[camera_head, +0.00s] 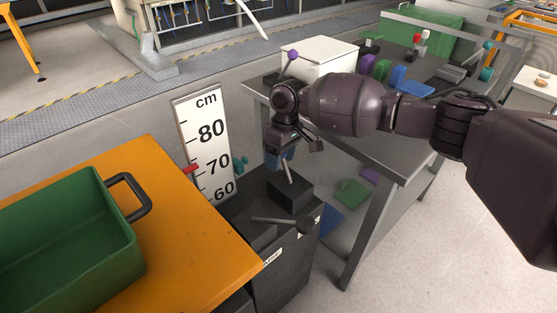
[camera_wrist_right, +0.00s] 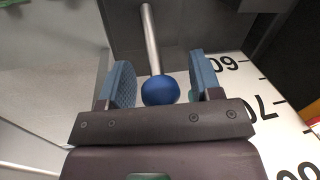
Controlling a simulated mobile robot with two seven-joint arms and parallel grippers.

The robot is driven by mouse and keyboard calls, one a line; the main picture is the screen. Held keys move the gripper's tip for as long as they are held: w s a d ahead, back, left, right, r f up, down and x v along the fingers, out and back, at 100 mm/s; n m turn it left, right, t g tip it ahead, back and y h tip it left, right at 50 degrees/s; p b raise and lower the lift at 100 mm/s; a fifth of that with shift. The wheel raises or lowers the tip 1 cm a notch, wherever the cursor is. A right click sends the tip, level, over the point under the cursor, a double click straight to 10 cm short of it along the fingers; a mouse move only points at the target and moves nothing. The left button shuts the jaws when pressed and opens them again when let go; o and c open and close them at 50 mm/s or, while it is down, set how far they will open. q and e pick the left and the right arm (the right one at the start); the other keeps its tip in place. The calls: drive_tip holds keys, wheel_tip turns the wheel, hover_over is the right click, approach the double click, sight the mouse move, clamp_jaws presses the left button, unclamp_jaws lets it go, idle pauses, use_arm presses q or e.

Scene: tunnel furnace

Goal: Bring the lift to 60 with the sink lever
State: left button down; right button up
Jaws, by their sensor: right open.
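The orange lift table (camera_head: 200,262) stands at the left. A white cm scale (camera_head: 197,125) marked 80, 70 and 60 stands behind it. A red pointer (camera_head: 191,169) at the scale's left edge is close to the 70 mark. A metal lever (camera_head: 289,173) rises from a black box; in the right wrist view its rod (camera_wrist_right: 151,40) ends in a blue ball (camera_wrist_right: 160,90). My right gripper (camera_head: 281,153) is over this lever. In the wrist view its open fingers (camera_wrist_right: 159,72) are either side of the ball, with gaps. Which lever is labelled sink is unreadable.
A dark lever (camera_head: 290,222) lies low on the front of the black control cabinet (camera_head: 285,262). A green bin (camera_head: 75,240) sits on the lift table. A grey workbench (camera_head: 400,150) with a white box (camera_head: 320,55) and coloured parts stands under and behind my right arm.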

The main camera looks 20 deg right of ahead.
drive_tip(key=shift+a+f, duration=0.1)
drive_tip(key=shift+f, duration=0.15)
drive_tip(key=shift+c, duration=0.3)
clamp_jaws()
